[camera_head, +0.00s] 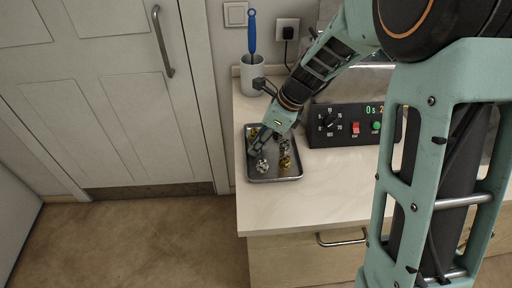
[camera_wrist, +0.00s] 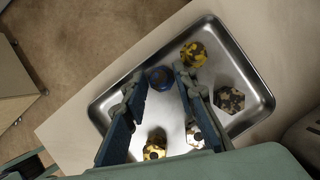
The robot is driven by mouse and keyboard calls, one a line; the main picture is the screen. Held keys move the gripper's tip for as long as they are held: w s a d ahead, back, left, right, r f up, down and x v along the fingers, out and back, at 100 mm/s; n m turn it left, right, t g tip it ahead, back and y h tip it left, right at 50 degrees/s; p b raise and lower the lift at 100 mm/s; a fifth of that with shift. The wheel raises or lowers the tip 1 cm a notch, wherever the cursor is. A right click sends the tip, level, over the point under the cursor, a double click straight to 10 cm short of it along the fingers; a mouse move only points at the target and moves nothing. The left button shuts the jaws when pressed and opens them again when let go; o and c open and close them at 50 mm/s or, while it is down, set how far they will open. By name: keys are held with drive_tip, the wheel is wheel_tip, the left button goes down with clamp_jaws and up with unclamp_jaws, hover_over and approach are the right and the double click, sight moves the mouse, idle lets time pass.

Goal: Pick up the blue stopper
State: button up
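The blue stopper (camera_wrist: 160,78) is a small round dark-blue piece with a dark centre. It lies in the metal tray (camera_wrist: 107,97) near one long wall, as the wrist view shows. My gripper (camera_wrist: 158,74) is open, with one finger on each side of the stopper; the right fingertip is very near it, and I cannot tell if they touch. In the head view my gripper (camera_head: 257,147) reaches over the left part of the tray (camera_head: 276,179). The stopper is not discernible there, hidden or too small.
In the tray are a yellow-gold piece (camera_wrist: 194,54), a speckled hexagonal piece (camera_wrist: 229,99), another gold piece (camera_wrist: 155,146) and a pale piece (camera_wrist: 194,137) partly behind the right finger. A black control box (camera_head: 350,126) stands right of the tray. A cup with a blue-handled brush (camera_head: 252,34) stands behind.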

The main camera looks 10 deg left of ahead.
drive_tip(key=shift+c, duration=0.4)
drive_tip(key=c, duration=0.6)
drive_tip(key=shift+o, duration=0.2)
drive_tip(key=shift+r, duration=0.1)
